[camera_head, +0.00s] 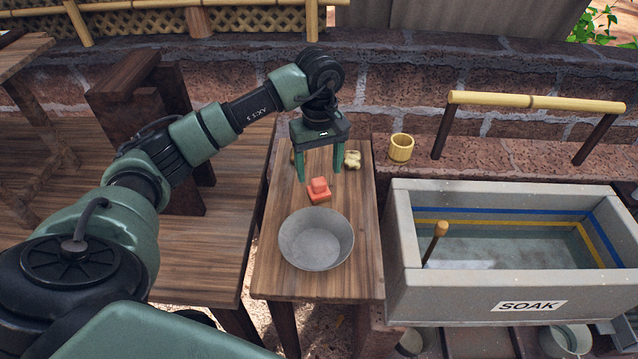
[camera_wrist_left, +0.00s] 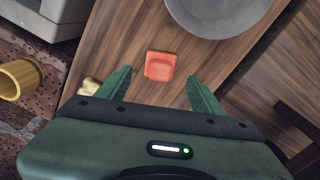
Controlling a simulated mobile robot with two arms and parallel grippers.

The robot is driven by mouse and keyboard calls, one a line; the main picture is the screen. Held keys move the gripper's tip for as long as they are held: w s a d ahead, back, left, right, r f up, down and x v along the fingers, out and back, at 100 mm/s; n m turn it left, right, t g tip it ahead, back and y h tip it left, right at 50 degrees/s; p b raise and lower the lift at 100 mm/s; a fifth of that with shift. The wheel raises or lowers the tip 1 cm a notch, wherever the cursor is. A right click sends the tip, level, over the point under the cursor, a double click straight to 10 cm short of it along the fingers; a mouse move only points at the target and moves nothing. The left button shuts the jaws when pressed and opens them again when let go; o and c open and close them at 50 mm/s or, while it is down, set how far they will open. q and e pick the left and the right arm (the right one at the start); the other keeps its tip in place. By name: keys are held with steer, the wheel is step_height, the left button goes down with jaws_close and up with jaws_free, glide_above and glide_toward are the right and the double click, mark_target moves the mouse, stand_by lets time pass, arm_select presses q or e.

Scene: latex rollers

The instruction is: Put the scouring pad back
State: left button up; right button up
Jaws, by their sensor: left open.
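A small orange-red block (camera_head: 319,188) lies on the narrow wooden table (camera_head: 275,280); I cannot tell for sure whether it is the scouring pad. It also shows in the left wrist view (camera_wrist_left: 160,66). My left gripper (camera_head: 319,174) is open and empty above the table, pointing down. In the wrist view the block appears between and just past the left gripper's fingertips (camera_wrist_left: 160,80). Pale yellowish lumps (camera_head: 352,160) lie behind the gripper, partly hidden by its fingers. My right gripper is not in view.
A grey metal bowl (camera_head: 316,239) stands just in front of the block. A yellow cup (camera_head: 401,147) is on the brick ledge. A grey trough marked SOAK (camera_head: 400,270) holds water and a wooden-handled tool (camera_head: 435,242), with a bamboo rail (camera_head: 535,102) behind.

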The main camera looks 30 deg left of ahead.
mark_target(319, 180)
arm_select(q)
steer(key=shift+r, duration=2.7)
